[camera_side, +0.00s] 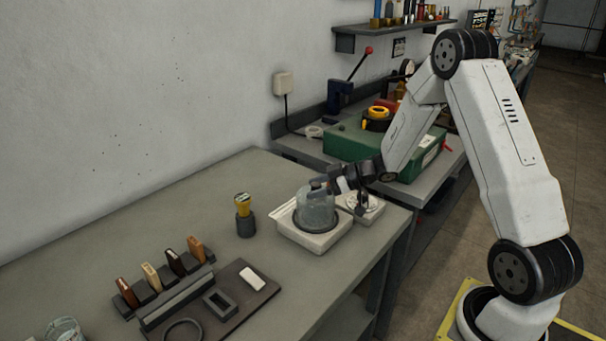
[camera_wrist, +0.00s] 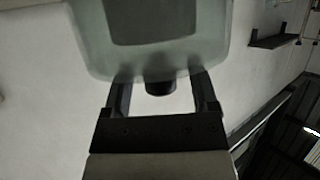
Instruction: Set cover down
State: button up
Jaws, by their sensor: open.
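The cover is a clear glass dome (camera_side: 316,210) with a dark knob on top. In the side view it stands upright on a square white base (camera_side: 326,238) near the bench's right end. My gripper (camera_side: 328,184) is at the top of the cover, reaching in from the right. In the wrist view the glass (camera_wrist: 150,50) fills the top, and the dark knob (camera_wrist: 160,88) lies between my two fingers (camera_wrist: 160,92). The fingers are open, with gaps on both sides of the knob.
A small white device (camera_side: 366,208) stands right beside the base, under my wrist. A yellow-topped tool in a dark holder (camera_side: 244,216) stands to the left. A rack of wood-handled pieces (camera_side: 170,285) and a dark board (camera_side: 232,305) lie at front left. A green case (camera_side: 350,145) is behind.

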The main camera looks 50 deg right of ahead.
jog(key=shift+r, duration=0.15)
jog(key=v, duration=1.2)
dwell(0.4)
jog(key=w+a+m+g+h, duration=0.1)
jog(key=w+a+m+h, duration=0.3)
jog(key=a+h, duration=0.3)
jog(key=s+a+f+m+g, duration=0.2)
jog(key=s+a+g, duration=0.5)
jog(key=s+a, duration=0.5)
jog(key=shift+s+f+m+g, duration=0.3)
jog(key=shift+s+f+m, duration=0.1)
jog(key=shift+s+f, duration=0.45)
